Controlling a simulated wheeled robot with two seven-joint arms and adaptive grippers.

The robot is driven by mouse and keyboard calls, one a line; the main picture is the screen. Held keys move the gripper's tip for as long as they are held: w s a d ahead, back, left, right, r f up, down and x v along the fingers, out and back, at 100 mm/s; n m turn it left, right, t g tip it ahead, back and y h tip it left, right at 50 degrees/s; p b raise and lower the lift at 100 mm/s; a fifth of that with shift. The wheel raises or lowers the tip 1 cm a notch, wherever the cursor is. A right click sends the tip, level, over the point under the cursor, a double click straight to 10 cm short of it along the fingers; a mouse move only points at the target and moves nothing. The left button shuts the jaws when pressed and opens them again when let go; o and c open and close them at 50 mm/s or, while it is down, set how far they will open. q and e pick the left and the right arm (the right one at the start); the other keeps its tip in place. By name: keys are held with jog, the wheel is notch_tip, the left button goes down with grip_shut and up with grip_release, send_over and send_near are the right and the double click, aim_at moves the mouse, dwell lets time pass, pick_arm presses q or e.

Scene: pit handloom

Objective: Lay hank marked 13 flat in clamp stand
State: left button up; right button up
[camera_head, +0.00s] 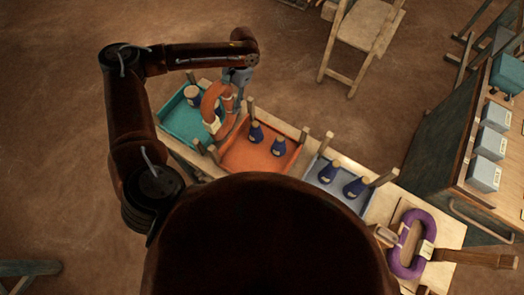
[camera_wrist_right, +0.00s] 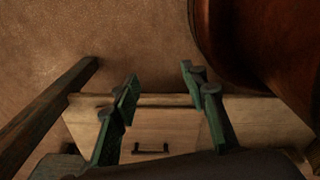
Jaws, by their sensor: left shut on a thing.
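An orange ring-shaped hank (camera_head: 209,106) with a pale band hangs upright from my left gripper (camera_head: 236,84), which is shut on it, above the teal and orange trays. A number on it is too small to read. A purple hank (camera_head: 395,255) with pale tags lies flat on the pale wooden board at the right, beside wooden clamp-like parts (camera_head: 386,235) and a wooden handle (camera_head: 470,257). I cannot tell which hank is marked 13. My right gripper (camera_wrist_right: 160,78) shows only in the right wrist view, its green fingers wide apart and empty.
A teal tray (camera_head: 176,124), an orange tray (camera_head: 262,160) and a grey-blue tray (camera_head: 340,192) stand in a row with dark blue bottles and wooden posts. A wooden chair (camera_head: 366,28) stands behind. A dark cabinet (camera_head: 440,150) with several boxes is at the right.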

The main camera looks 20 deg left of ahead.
pick_arm(q)
jog(key=f, duration=0.3)
jog(key=a+f, duration=0.1)
jog(key=f, duration=0.1)
jog(key=shift+w+f, duration=0.1)
jog(key=shift+f, duration=0.15)
notch_tip(320, 180, down, 2)
notch_tip(320, 180, down, 2)
jog(key=shift+f, duration=0.4)
pick_arm(e)
jog(key=shift+w+a+r, duration=0.15)
jog(key=shift+w+a, duration=0.3)
jog(key=shift+w, duration=0.3)
jog(key=shift+d, duration=0.1)
pick_arm(q)
jog(key=o, duration=1.4)
jog(key=shift+f, duration=0.1)
pick_arm(e)
jog(key=shift+s+d, duration=0.1)
jog(key=shift+d, duration=0.1)
